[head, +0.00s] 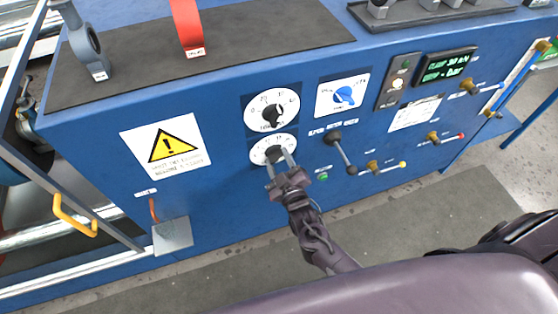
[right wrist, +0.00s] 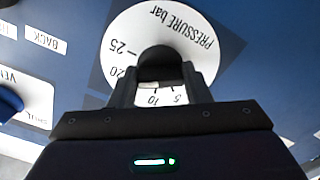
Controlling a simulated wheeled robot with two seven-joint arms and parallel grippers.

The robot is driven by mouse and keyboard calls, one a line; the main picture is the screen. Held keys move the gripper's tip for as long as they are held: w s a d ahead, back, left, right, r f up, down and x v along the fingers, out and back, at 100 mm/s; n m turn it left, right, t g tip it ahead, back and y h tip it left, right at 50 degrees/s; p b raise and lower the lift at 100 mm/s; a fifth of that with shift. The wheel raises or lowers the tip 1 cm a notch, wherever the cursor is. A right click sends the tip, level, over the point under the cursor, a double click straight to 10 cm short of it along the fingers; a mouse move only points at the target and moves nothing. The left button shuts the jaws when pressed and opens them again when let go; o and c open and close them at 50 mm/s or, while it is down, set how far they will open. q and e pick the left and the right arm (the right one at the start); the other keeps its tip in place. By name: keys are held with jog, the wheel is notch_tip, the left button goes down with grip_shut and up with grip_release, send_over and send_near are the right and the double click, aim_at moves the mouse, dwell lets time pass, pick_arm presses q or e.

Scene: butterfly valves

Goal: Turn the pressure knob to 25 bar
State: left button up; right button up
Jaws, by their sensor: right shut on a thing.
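The pressure dial (head: 257,156) is the lower of two round white dials on the blue panel. In the right wrist view the pressure dial (right wrist: 190,25) appears upside down, reading "PRESSURE bar", with 25, 20, 10 and 5 visible. Its dark knob (right wrist: 160,60) sits at the dial's centre, between my fingers. My right gripper (head: 279,158) reaches up to the panel from below and is shut on this knob; the fingers also show in the right wrist view (right wrist: 160,88). The knob's pointer is hidden or too dark to read. My left gripper is not in view.
A similar dial (head: 289,99) with a black knob sits just above. A blue knob on a white plate (head: 326,101) and a black-knobbed lever (head: 344,151) are to the right. A warning sign (head: 160,163) is left. Grey floor (head: 430,220) lies in front.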

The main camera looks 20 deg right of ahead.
jog(key=m, duration=0.6)
jog(key=shift+f, duration=0.1)
jog(key=shift+a+m, duration=0.1)
jog(key=shift+m, duration=0.3)
jog(key=o, duration=1)
jog(key=s+b, duration=0.1)
jog(key=s, duration=0.7)
